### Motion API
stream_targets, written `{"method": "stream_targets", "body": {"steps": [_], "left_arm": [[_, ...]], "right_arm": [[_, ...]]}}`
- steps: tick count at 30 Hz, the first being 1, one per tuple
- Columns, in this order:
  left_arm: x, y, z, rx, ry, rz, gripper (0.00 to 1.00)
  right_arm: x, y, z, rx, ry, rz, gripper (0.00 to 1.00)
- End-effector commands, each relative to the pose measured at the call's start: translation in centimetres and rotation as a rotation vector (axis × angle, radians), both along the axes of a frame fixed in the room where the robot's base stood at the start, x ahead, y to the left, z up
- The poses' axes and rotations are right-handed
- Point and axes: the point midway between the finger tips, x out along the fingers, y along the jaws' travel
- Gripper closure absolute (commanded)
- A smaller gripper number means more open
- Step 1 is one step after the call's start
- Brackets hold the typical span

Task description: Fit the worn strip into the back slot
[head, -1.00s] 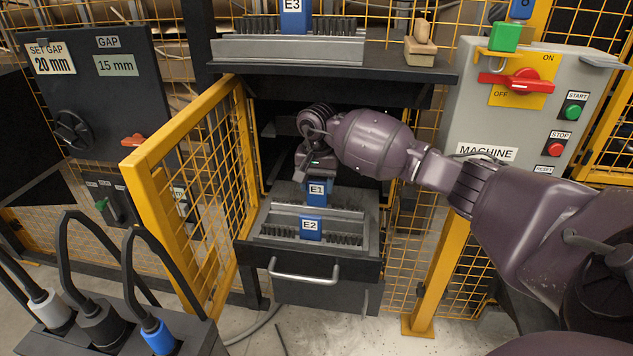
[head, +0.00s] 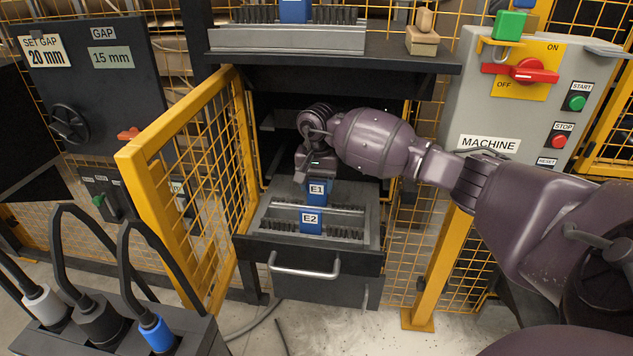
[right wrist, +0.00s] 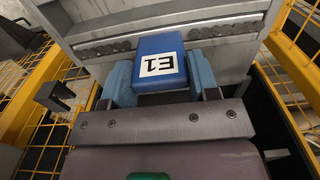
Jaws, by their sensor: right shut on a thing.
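The blue E1 block (head: 317,188), the grip of a grey strip, sits at the rear of the grey tray in the open drawer (head: 310,256). My right gripper (head: 316,178) is shut on it from above. In the right wrist view the blue fingers of the gripper (right wrist: 160,80) flank the E1 block (right wrist: 158,62); a grey bar with short dark stubs (right wrist: 108,46) shows beyond it. The E2 strip (head: 310,221), with dark bristles, lies in front of E1. Whether E1 is fully seated is hidden. My left gripper is out of view.
A strip with dark bristles (head: 290,38) lies on the shelf above, beside a wooden block (head: 421,42). An open yellow mesh door (head: 190,185) stands left of the drawer. The machine panel (head: 490,115) is at right; a cable box (head: 105,315) stands front left.

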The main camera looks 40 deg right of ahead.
Motion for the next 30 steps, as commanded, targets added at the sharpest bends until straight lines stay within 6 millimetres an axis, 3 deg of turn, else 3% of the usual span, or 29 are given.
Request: {"method": "stream_targets", "body": {"steps": [16, 17, 18, 23, 30], "left_arm": [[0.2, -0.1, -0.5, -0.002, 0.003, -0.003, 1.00], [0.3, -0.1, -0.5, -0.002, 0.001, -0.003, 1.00], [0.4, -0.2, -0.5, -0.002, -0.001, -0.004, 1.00], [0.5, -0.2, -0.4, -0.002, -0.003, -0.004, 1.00], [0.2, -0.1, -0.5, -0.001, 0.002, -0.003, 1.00]], "right_arm": [[0.0, 0.0, -1.0, 0.000, 0.000, 0.000, 1.00], [0.0, 0.0, -1.0, 0.001, -0.001, 0.000, 0.44], [0.0, 0.0, -1.0, 0.000, -0.001, 0.000, 0.38], [0.0, 0.0, -1.0, 0.001, -0.001, 0.000, 0.15], [0.0, 0.0, -1.1, 0.000, 0.001, 0.000, 0.15]]}}
